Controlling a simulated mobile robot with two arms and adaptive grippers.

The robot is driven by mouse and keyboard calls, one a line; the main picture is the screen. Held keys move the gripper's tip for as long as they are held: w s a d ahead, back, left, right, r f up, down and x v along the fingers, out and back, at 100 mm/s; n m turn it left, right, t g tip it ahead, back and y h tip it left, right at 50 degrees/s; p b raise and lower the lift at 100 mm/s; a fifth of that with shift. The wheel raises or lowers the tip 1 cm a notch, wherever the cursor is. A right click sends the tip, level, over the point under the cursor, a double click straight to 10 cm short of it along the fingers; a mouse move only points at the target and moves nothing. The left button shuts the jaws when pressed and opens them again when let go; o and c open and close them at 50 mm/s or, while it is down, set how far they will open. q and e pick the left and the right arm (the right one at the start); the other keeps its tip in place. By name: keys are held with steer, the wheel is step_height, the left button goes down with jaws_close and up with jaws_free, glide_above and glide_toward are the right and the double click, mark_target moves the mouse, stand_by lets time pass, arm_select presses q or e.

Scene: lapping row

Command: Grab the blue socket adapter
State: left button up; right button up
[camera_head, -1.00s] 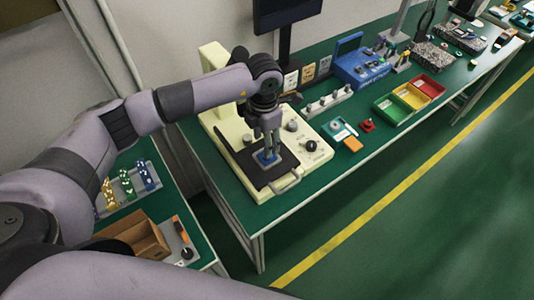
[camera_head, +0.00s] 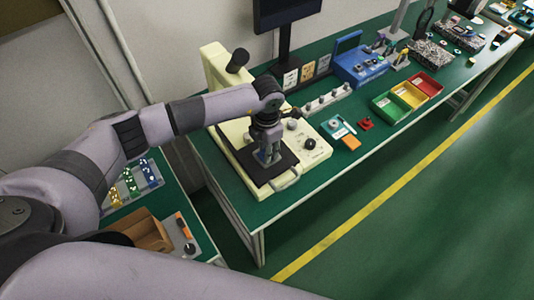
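The blue socket adapter (camera_head: 267,159) is on the black plate (camera_head: 257,172) of the cream machine. Only a small bit of blue shows between and below the fingers. My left gripper (camera_head: 268,158) points straight down over the plate, with its fingertips around the adapter. The view is too small to tell whether the fingers press on it or stand apart from it. My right gripper is out of view.
The cream machine (camera_head: 311,159) stands at the near end of the green table, with a knob and a front handle. A cardboard box (camera_head: 147,232) is at lower left.

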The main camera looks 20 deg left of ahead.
arm_select(q)
jaws_close()
